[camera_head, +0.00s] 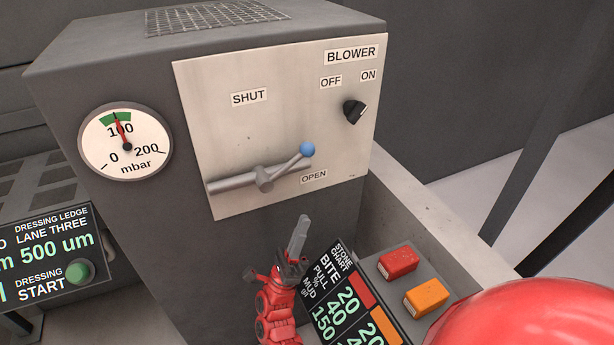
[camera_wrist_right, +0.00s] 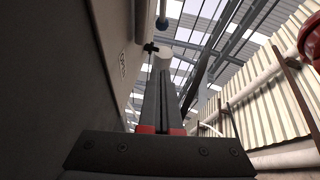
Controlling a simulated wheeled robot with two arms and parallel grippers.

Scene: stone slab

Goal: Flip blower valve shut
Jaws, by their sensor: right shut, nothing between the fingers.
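The blower valve is a grey pipe (camera_head: 232,183) low on the pale panel, with a lever (camera_head: 288,165) ending in a blue ball knob (camera_head: 307,149). The lever tilts up to the right, with its ball just above the OPEN label (camera_head: 314,176); the SHUT label (camera_head: 249,98) is higher up on the left. My right gripper (camera_head: 301,220) is red with grey fingers, shut and empty, pointing up below the lever and apart from it. My left gripper is not in view.
A black OFF/ON knob (camera_head: 354,111) is at the panel's upper right. A pressure gauge (camera_head: 126,144) is at left. A STONE CHART screen (camera_head: 350,300) and red (camera_head: 398,263) and orange (camera_head: 427,297) blocks stand close to the right of my gripper.

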